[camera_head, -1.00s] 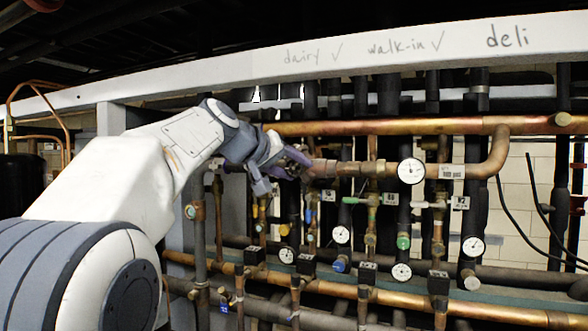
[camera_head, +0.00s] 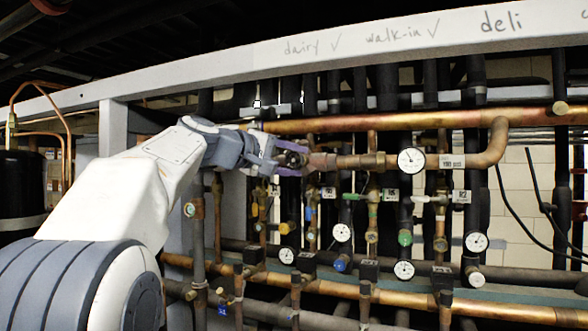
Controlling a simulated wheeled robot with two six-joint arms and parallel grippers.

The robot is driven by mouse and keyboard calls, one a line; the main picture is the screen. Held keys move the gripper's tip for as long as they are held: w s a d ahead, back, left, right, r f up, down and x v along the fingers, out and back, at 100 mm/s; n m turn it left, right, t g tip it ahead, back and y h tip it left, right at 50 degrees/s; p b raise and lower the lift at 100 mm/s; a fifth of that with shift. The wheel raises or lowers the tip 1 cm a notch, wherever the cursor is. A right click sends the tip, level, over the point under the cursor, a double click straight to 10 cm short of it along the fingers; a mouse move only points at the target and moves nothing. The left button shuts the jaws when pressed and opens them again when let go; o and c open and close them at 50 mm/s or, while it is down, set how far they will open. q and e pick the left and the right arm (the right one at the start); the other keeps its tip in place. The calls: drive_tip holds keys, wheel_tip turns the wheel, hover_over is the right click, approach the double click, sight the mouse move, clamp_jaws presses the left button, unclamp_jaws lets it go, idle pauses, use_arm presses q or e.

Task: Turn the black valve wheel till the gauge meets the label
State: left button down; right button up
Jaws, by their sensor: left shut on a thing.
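My left gripper (camera_head: 287,159) reaches in from the left and is shut on the black valve wheel (camera_head: 293,158) at the left end of a horizontal copper pipe. The purple fingers lie above and below the wheel and cover part of it. The white round gauge (camera_head: 411,160) sits on the same pipe to the right. Its needle is too small to read surely. The white label (camera_head: 452,162), with small print that seems to give a psi value, is on the pipe just right of the gauge. My right gripper is not in view.
Copper pipes (camera_head: 400,122) run above and below the valve. Several smaller gauges (camera_head: 403,270), coloured valves and black vertical pipes crowd the rack below. A white beam (camera_head: 250,60) with handwriting crosses above my arm. Black cables (camera_head: 520,215) hang at the right.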

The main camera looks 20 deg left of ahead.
use_arm(q)
drive_tip(key=shift+f+n+t+b, duration=0.1)
drive_tip(key=shift+n+t+b, duration=0.2)
drive_tip(key=shift+n, duration=0.3)
drive_tip(key=shift+c, duration=1.4)
unclamp_jaws()
drive_tip(key=shift+a, duration=0.1)
drive_tip(key=b+v, duration=0.4)
drive_tip(key=v, duration=0.6)
drive_tip(key=shift+s, duration=0.2)
drive_tip(key=shift+a, duration=0.15)
